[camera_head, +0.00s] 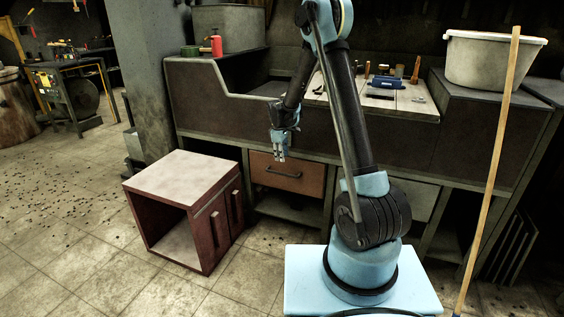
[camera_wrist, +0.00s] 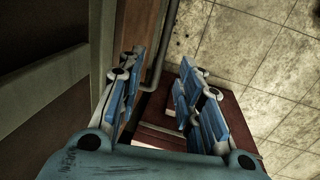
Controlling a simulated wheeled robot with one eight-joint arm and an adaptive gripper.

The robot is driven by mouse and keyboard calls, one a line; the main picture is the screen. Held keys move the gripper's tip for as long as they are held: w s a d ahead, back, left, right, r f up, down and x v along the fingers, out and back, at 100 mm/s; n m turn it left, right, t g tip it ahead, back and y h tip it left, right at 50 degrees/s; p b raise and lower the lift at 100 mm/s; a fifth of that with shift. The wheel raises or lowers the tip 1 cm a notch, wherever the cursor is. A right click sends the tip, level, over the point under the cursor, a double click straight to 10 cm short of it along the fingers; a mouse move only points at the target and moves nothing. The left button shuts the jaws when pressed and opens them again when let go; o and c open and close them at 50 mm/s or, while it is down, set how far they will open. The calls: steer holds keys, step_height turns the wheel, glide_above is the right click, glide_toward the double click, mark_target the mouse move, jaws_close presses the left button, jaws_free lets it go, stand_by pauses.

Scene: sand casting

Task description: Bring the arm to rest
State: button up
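My gripper (camera_head: 281,153) hangs at the end of my raised arm, in front of the workbench and just above the level of the wooden drawer (camera_head: 287,174). In the wrist view my gripper (camera_wrist: 158,95) shows its blue fingers spread apart with a clear gap between them. Nothing is held between the fingers. Past them in the wrist view lies the dark red cabinet (camera_wrist: 240,120), apart from the gripper.
The open-sided red cabinet (camera_head: 183,165) stands on the floor left of the gripper. The workbench (camera_head: 210,105) carries a red bottle (camera_head: 216,45), small tools and a whitish tub (camera_head: 490,62). A wooden pole (camera_head: 488,170) leans at the right.

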steer(key=shift+r, duration=0.45)
steer(key=s+d+r+m, duration=0.3)
steer(key=s+d+r, duration=0.55)
steer(key=s, duration=0.25)
steer(key=s+d+r+m, duration=0.4)
steer(key=s+d+r, duration=0.3)
steer(key=s+r, duration=0.25)
steer(key=s+d+f+m, duration=0.2)
steer(key=s, duration=0.7)
steer(key=s+d+f+m, duration=0.2)
steer(key=s+d, duration=0.1)
steer(key=s, duration=0.6)
steer(key=s+d+f+m, duration=0.2)
steer(key=s, duration=0.7)
steer(key=shift+d+m+y, duration=0.3)
steer(key=shift+m+y, duration=0.1)
